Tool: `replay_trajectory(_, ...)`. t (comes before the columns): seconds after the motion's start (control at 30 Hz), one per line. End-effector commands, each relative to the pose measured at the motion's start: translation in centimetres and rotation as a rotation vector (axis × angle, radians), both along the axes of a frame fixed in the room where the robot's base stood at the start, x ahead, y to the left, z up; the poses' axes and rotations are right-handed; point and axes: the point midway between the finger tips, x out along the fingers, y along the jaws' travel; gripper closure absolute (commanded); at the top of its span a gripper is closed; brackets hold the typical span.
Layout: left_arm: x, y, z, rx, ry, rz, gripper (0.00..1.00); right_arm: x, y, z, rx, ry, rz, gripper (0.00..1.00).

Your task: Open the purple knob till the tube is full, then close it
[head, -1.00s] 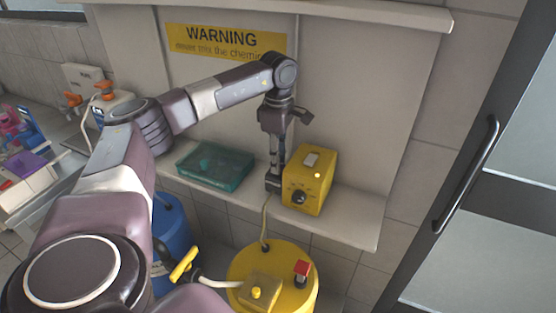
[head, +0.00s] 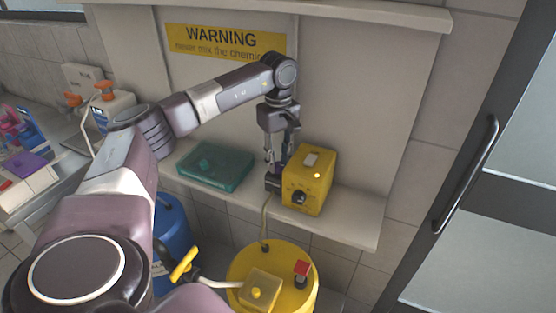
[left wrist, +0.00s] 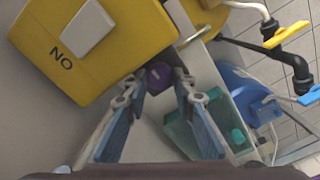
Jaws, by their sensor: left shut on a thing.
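The purple knob (left wrist: 159,76) is a small round dark-purple piece between the fingertips of my left gripper (left wrist: 160,88) in the left wrist view. The gripper is shut on it, with the fingers on either side. In the head view my left gripper (head: 279,160) points down beside the left side of the yellow box (head: 312,180), and the knob is mostly hidden there. A thin pale hose (head: 265,219) runs from the yellow barrel (head: 245,263) up to that spot. I cannot make out the tube's fill level.
A teal transparent box (head: 213,166) sits on the shelf (head: 348,217) to the left of the gripper. A door with a black handle (head: 468,180) is at the right.

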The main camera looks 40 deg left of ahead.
Motion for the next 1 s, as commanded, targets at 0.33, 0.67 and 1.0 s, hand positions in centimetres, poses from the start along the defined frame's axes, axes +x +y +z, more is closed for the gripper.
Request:
replay_trajectory(0.33,0.07,-0.07,0.08,-0.002,-0.003,-0.037,1.0,0.01,-0.02,0.01,0.0,0.0,0.001,0.57)
replay_trajectory(0.67,0.06,-0.07,0.08,-0.002,-0.002,-0.036,0.66,0.03,-0.02,0.02,0.0,-0.001,0.001,0.57)
replay_trajectory(1.0,0.06,-0.08,0.04,-0.002,-0.002,-0.035,0.58,0.09,-0.24,0.02,-0.003,-0.002,0.002,0.57)
